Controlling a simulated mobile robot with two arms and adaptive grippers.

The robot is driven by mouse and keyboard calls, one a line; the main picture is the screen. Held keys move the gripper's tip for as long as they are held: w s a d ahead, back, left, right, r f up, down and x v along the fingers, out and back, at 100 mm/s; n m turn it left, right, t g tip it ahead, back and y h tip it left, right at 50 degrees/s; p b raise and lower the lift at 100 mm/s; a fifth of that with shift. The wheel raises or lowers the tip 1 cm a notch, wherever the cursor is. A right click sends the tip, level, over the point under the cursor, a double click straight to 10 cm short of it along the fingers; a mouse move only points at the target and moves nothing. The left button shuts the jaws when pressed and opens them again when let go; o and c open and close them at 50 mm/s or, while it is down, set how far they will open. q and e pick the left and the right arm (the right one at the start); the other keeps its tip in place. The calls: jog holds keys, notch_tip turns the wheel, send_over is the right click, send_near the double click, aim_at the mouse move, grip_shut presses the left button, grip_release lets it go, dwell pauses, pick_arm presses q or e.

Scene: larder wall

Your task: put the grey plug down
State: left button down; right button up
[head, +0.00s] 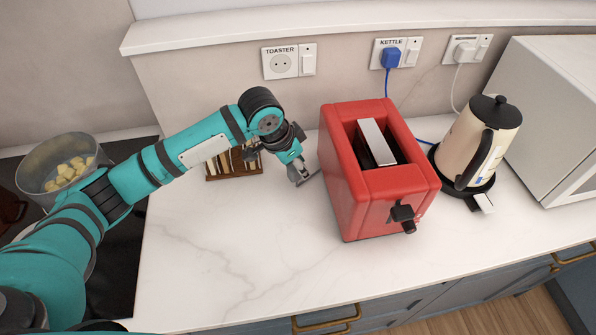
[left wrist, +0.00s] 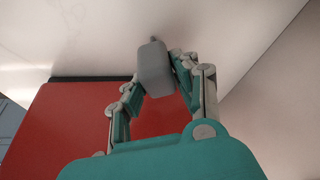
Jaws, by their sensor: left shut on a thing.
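The grey plug (left wrist: 156,72) is between the fingers of my left gripper in the left wrist view, with its pin end pointing away from the gripper. My left gripper (head: 301,177) is shut on the plug, low over the white worktop (head: 235,260), just left of the red toaster (head: 378,200). In the head view the plug is too small and covered to make out. I cannot tell whether it touches the worktop. The toaster also shows in the left wrist view (left wrist: 60,125). My right gripper is not in view.
The wall socket labelled TOASTER (head: 281,66) is empty. A blue plug (head: 391,57) sits in the KETTLE socket. A cream kettle (head: 478,145) and a microwave (head: 550,105) stand right. A slatted wooden object (head: 226,167) is behind my arm; a pot (head: 62,170) is left. The front worktop is clear.

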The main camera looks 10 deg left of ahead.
aim_at(298, 176)
pick_arm(q)
notch_tip(298, 176, down, 2)
jog(key=shift+s+f+p, duration=0.15)
jog(key=shift+p, duration=0.15)
jog(key=shift+a+f, duration=0.1)
jog(key=shift+f, duration=0.85)
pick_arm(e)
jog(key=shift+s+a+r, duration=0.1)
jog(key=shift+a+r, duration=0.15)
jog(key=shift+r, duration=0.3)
pick_arm(q)
jog(key=c, duration=1)
grip_release()
jog(key=shift+r, duration=0.1)
jog(key=shift+r, duration=0.3)
jog(key=b+v, duration=0.1)
jog(key=v, duration=1.1)
jog(key=shift+r, duration=0.25)
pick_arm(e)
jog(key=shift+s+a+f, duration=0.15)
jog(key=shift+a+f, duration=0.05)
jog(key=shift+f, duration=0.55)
